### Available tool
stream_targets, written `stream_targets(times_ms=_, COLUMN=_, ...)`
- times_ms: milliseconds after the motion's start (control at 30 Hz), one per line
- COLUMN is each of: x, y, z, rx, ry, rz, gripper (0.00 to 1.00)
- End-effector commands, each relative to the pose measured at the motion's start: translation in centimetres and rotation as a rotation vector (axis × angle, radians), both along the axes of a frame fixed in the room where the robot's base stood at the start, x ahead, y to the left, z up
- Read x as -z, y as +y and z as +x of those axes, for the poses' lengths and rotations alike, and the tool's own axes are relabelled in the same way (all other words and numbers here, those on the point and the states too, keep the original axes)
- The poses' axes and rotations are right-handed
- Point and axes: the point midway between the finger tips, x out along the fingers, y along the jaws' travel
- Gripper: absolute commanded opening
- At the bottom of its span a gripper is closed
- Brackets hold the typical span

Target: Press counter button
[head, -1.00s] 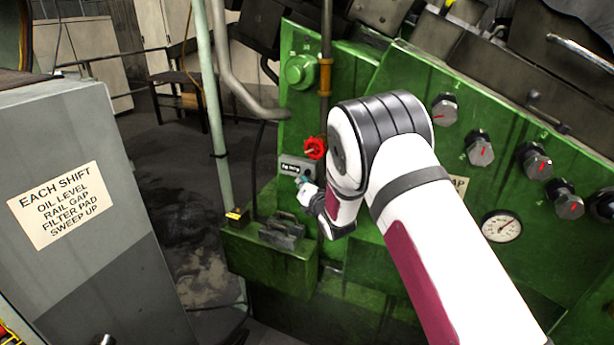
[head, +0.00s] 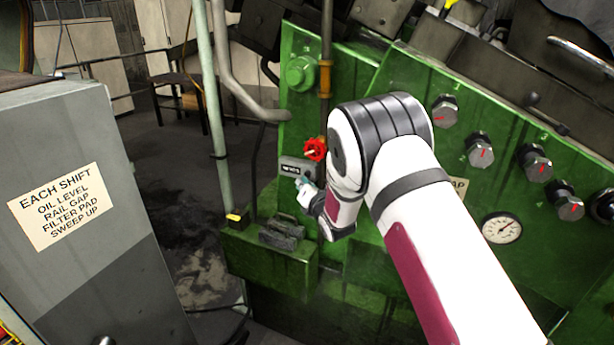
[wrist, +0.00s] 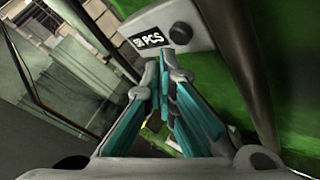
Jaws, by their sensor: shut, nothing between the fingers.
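The counter is a small grey box (head: 289,163) with a dark display, on the green machine just left of a red knob. A round black button (wrist: 180,32) sits right of the display. A second dark round part (wrist: 180,62) lies lower, just behind the fingertips. My gripper (head: 301,183) is shut and empty, with its teal fingers (wrist: 164,78) at the counter's lower edge. I cannot tell whether the fingertips touch it.
A red knob (head: 314,149) sits close to the right of the counter. A vertical pipe (head: 326,75) runs above it. A green ledge (head: 265,262) with dark blocks (head: 281,232) juts out below. A grey cabinet (head: 85,130) stands at the left, with open floor between.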

Motion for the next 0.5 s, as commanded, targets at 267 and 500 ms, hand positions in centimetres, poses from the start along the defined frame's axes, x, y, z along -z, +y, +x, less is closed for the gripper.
stream_targets(times_ms=267, x=0.01, y=0.00, z=0.01, rx=0.000, ry=0.000, rz=0.000, gripper=0.00)
stream_targets(times_ms=500, x=0.03, y=-0.15, z=0.58, rx=0.000, ry=-0.001, rz=0.001, gripper=0.00)
